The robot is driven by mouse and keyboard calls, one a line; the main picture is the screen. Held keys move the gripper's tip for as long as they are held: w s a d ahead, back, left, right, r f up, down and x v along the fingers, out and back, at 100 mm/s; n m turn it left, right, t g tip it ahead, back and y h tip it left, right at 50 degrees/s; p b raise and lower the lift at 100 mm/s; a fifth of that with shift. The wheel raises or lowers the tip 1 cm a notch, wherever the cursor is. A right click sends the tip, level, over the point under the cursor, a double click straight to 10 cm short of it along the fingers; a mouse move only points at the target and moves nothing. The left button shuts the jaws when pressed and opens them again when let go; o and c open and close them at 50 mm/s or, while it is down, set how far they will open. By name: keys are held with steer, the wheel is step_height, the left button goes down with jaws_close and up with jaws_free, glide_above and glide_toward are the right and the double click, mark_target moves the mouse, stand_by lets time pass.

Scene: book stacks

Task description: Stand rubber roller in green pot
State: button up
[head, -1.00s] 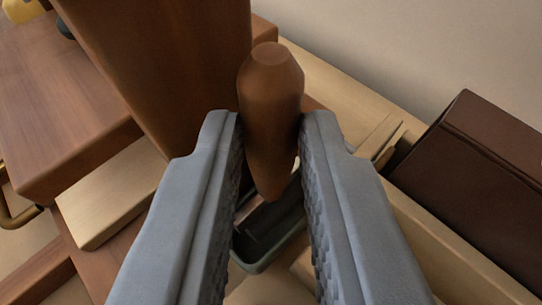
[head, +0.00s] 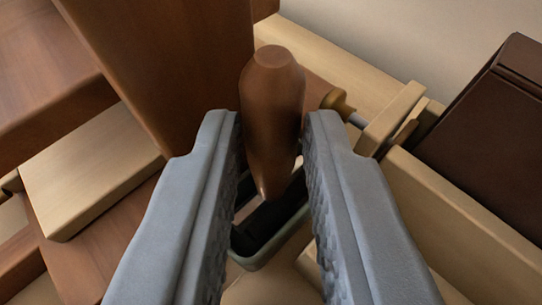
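My gripper (head: 271,150) is shut on a brown, faceted, tapering handle (head: 272,95), which I take to be the rubber roller's. The handle stands up between the two grey fingers, its blunt end toward the top of the picture. No roller head shows. Below and beyond the fingertips is a dark green, open-topped container with a rounded rim (head: 262,262), likely the green pot. It is partly hidden by the fingers and the handle. The handle's narrow end overlaps the container in the picture; I cannot tell whether it is inside or above it.
A tall brown wooden block (head: 165,60) stands close on the left. A pale wooden block (head: 92,170) lies left of it. At right are pale wooden rails (head: 460,215), a small knobbed part (head: 340,100) and a dark brown box (head: 490,130).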

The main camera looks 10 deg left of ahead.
steer(key=o, duration=0.4)
steer(key=shift+s, duration=0.1)
steer(key=v, duration=1.7)
steer(key=shift+s, duration=0.1)
steer(key=shift+r, duration=0.1)
stand_by(0.7)
